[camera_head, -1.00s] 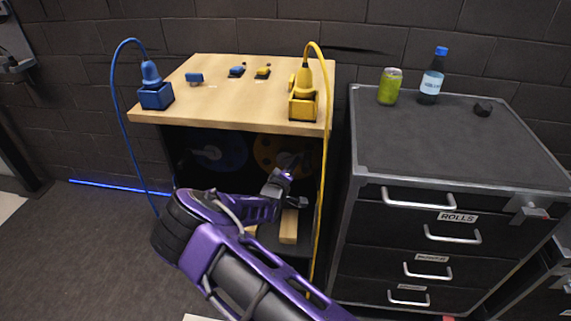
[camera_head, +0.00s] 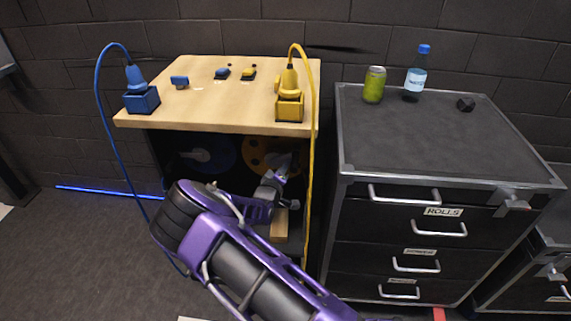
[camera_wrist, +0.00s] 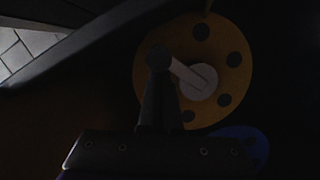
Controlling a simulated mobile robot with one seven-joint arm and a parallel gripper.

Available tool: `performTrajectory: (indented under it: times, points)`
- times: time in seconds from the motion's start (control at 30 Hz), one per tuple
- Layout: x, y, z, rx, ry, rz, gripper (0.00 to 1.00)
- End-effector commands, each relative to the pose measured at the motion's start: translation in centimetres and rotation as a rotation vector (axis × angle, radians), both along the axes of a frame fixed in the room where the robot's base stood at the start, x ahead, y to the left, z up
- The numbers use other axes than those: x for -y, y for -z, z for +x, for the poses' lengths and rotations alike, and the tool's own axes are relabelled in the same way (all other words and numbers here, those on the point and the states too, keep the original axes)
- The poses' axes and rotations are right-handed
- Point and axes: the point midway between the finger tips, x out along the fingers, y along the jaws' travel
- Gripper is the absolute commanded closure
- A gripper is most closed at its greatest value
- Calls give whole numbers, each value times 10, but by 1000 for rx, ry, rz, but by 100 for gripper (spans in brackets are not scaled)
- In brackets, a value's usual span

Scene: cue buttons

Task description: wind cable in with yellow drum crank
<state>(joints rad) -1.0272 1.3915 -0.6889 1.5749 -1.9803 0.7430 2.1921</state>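The yellow drum (camera_head: 256,153) is inside the dark open cabinet under the wooden top, on the right. It also shows in the wrist view (camera_wrist: 236,72) as a disc with round holes. Its crank (camera_wrist: 186,74) has a pale arm running from the hub up and left to a dark handle (camera_wrist: 158,56). My gripper (camera_wrist: 158,75) has its fingers together in the wrist view, and they appear closed around this handle. In the head view my gripper (camera_head: 275,184) is at the cabinet opening, in front of the drum. The yellow cable (camera_head: 311,150) hangs down the cabinet's right side.
A blue drum (camera_head: 212,155) is left of the yellow one. Yellow (camera_head: 289,105) and blue (camera_head: 141,101) sockets with plugs stand on the wooden top (camera_head: 215,105). A grey drawer cabinet (camera_head: 440,150) with a can (camera_head: 374,85) and bottle (camera_head: 416,80) stands close on the right.

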Motion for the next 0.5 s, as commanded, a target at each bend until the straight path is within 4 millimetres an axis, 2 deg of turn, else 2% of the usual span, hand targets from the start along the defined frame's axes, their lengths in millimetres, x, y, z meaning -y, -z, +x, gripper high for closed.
performTrajectory:
  times: [0.5]
  points:
    - [6,8,-1,-2,7,113,100]
